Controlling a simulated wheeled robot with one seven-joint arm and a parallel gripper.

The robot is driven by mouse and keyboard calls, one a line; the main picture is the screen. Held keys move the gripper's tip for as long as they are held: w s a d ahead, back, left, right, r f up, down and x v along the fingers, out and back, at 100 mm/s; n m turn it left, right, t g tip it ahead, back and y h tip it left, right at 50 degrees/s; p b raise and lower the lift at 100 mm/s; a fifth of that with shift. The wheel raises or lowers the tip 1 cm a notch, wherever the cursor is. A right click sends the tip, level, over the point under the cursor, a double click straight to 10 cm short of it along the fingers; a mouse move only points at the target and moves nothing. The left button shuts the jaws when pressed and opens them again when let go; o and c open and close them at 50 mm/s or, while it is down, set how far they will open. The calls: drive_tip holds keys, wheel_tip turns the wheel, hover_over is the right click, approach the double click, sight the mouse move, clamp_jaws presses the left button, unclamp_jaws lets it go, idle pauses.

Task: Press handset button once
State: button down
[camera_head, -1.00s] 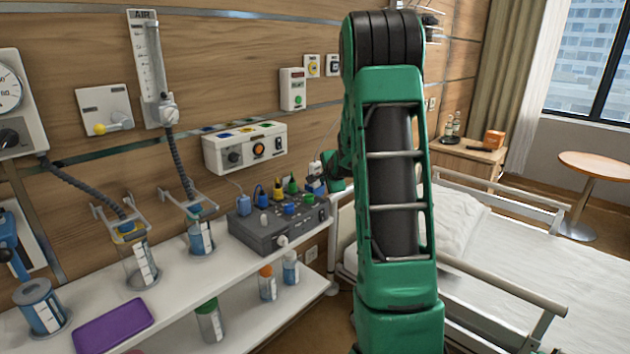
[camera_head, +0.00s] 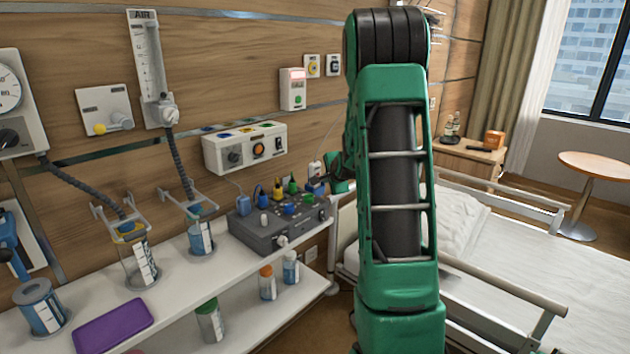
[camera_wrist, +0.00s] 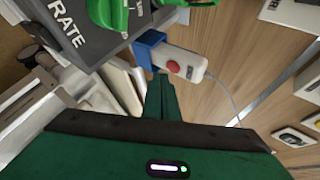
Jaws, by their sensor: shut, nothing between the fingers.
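The handset (camera_wrist: 186,65) is white with a round red button (camera_wrist: 173,66). It sits in a blue holder (camera_wrist: 147,43) in the wrist view, with a thin cord running from its far end. In the head view the handset (camera_head: 314,168) shows small, just left of my arm. My gripper (camera_wrist: 160,82) is shut and empty. Its fingertips are just below and left of the red button in the wrist view; a small gap seems to separate them from it. In the head view my gripper is mostly hidden behind my arm.
A grey control box (camera_head: 270,236) with coloured plugs stands on the shelf beside the handset. A wall unit (camera_head: 292,90) above has a lit red panel. The bed (camera_head: 540,262) with its rail is on the right. Jars and a purple tablet (camera_head: 112,325) lie left.

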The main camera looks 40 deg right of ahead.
drive_tip(key=shift+s, duration=0.2)
drive_tip(key=s, duration=0.4)
drive_tip(key=shift+s+d, duration=0.2)
drive_tip(key=shift+s, duration=0.15)
idle(0.9)
drive_tip(key=s+a+n+g+y, duration=0.3)
drive_tip(key=s+a+n+g, duration=0.2)
drive_tip(key=s+a, duration=1)
drive_tip(key=s+a+r+n+g+y, duration=0.1)
drive_tip(key=s+a+n+g, duration=0.4)
drive_tip(key=s+a+n, duration=0.6)
drive_tip(key=s+a+y, duration=0.1)
drive_tip(key=s+a, duration=0.3)
drive_tip(key=s, duration=0.4)
drive_tip(key=shift+s+a+r+y, duration=0.2)
drive_tip(key=shift+a+r+y, duration=0.1)
drive_tip(key=shift+y, duration=0.1)
